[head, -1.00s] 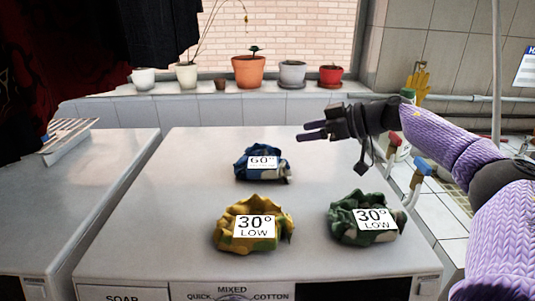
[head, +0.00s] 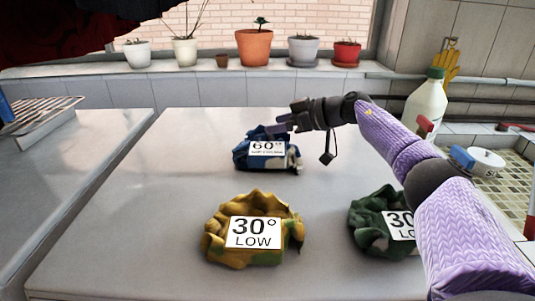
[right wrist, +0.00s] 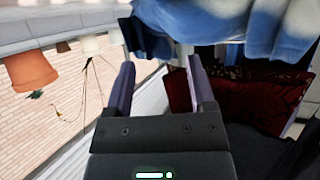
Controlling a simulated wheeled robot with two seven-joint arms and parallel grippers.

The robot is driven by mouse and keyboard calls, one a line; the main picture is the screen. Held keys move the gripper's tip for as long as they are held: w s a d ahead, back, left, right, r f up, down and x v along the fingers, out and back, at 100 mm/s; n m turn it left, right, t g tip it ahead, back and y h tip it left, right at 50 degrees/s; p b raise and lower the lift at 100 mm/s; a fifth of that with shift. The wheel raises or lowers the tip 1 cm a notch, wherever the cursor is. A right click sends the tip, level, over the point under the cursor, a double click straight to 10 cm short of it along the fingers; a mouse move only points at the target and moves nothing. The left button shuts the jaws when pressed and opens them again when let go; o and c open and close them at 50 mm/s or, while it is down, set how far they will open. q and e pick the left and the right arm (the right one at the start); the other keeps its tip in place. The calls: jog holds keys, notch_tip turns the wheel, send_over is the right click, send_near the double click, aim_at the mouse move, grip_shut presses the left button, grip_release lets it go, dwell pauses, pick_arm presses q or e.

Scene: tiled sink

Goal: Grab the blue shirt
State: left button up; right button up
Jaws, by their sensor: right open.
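The blue shirt (head: 270,157) is a crumpled blue bundle with a white "60°" label, on the white machine top at the back. In the right wrist view, blue cloth (right wrist: 235,30) fills the upper right, close to the fingers. My right gripper (head: 278,127) is open, at the shirt's upper back edge in the head view. In the right wrist view its two fingers (right wrist: 162,88) are spread, with no cloth visible between them. Whether they touch the shirt I cannot tell. My left gripper is not in view.
A yellow bundle (head: 250,235) labelled "30° LOW" lies in front, and a dark green one (head: 375,222) lies front right, partly behind my arm. Potted plants (head: 254,46) line the ledge behind. A white bottle (head: 427,104) stands at right.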

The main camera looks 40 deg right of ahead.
grip_shut()
dwell(0.5)
jog(key=shift+r, duration=0.1)
dwell(0.8)
